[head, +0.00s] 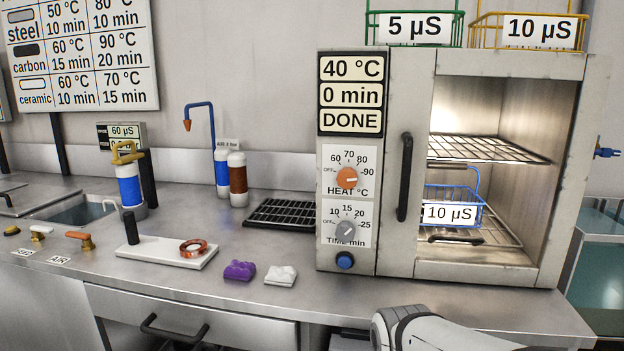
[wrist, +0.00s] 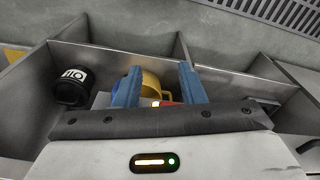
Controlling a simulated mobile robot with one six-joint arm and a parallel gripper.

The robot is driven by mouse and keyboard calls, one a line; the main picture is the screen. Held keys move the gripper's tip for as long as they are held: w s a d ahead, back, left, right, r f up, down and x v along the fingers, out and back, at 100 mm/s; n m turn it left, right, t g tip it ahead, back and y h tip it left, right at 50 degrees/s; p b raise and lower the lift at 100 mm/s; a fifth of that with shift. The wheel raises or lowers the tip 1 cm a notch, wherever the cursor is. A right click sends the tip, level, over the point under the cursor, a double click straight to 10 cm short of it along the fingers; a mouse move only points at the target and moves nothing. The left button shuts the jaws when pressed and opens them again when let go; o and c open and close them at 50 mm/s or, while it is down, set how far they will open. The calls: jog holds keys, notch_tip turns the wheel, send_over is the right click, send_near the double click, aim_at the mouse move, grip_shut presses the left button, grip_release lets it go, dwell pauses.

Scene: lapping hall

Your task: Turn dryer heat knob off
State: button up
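The dryer (head: 396,110) stands on the right of the bench in the head view. Its orange heat knob (head: 347,177) sits in a white dial marked OFF, 60, 70, 80 and 90. The knob's pale pointer seems turned to the right, away from OFF, but it is small. The display (head: 351,95) above reads 40 °C, 0 min, DONE. My gripper (wrist: 160,80) shows in the wrist view with its two blue fingers apart, over a compartmented tray and away from the knob. A yellow object (wrist: 153,84) shows beyond the fingers, partly hidden. The fingertips are not in the head view.
Below the heat knob are a grey time knob (head: 345,231) and a blue button (head: 345,260). A blue basket (head: 470,196) labelled 10 µS stands inside the lit dryer. Purple (head: 240,270) and white (head: 281,275) lumps lie on the bench, left of the dryer.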

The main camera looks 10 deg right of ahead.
jog(key=shift+o, duration=0.6)
jog(key=shift+a, duration=0.15)
jog(key=o, duration=0.4)
jog(key=w+a+r+m+t, duration=0.1)
jog(key=w+a+r+m, duration=0.1)
jog(key=w, duration=0.1)
jog(key=w+a+r+m+t+y+p, duration=0.1)
jog(key=w+a+r+m+t, duration=0.1)
jog(key=w, duration=0.1)
jog(key=w+a+r+m+t+y, duration=0.1)
jog(key=w+a+r+m+t, duration=0.1)
jog(key=w+m, duration=0.1)
jog(key=shift+w+a+r, duration=0.15)
jog(key=shift+w+a, duration=0.1)
jog(key=shift+w, duration=0.15)
jog(key=m+t+h+p, duration=0.3)
jog(key=m+t+h, duration=0.6)
jog(key=m, duration=2.2)
send_near(347, 181)
jog(key=w+d+f+t+y, duration=0.1)
jog(key=w+d+t+y, duration=0.1)
jog(key=x, duration=0.7)
jog(key=shift+b, duration=0.35)
